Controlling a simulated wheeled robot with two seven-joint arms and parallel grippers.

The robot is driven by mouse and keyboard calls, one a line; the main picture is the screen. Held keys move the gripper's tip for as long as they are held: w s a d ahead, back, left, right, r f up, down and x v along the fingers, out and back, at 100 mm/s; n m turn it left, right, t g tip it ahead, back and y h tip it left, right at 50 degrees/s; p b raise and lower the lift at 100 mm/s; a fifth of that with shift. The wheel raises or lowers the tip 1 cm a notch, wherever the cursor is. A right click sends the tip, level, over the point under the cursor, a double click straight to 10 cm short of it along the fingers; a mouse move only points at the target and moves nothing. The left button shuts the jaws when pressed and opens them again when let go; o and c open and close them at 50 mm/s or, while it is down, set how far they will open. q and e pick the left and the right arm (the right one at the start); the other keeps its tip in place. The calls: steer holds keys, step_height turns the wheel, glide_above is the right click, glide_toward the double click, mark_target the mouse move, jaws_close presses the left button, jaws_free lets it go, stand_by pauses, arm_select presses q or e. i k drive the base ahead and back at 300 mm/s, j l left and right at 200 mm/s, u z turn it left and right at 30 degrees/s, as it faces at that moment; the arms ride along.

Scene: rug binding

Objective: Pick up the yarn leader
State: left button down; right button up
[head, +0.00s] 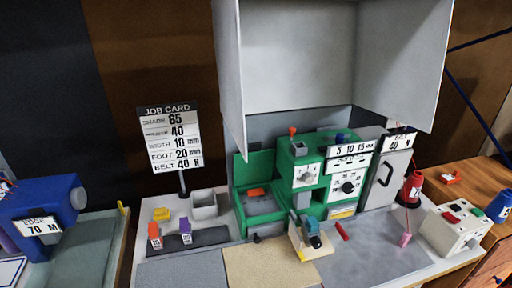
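A small pink piece, which looks like the yarn leader (405,239), lies on the grey work surface near the right end of the bench. A thin dark red strand runs up from it toward the red yarn cone (412,188), which stands behind it. Nothing is holding the pink piece. Neither of my grippers shows in the head view.
A white control box (453,231) with buttons stands just right of the pink piece. A green machine (325,182) with dials and a raised grey hood (297,55) stand behind. A red stick (342,231) lies to the left. The grey surface (370,262) in front is clear.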

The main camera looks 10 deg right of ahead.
mark_target(405, 238)
steer(key=z, duration=1.65)
steer(key=i+l, duration=0.15)
steer(key=l, duration=0.15)
steer(key=i+l+u, duration=0.15)
steer(key=l+u, duration=0.15)
steer(key=i+l+u, duration=0.25)
steer(key=l, duration=0.2)
steer(key=l+u, duration=0.3)
steer(key=l, duration=0.1)
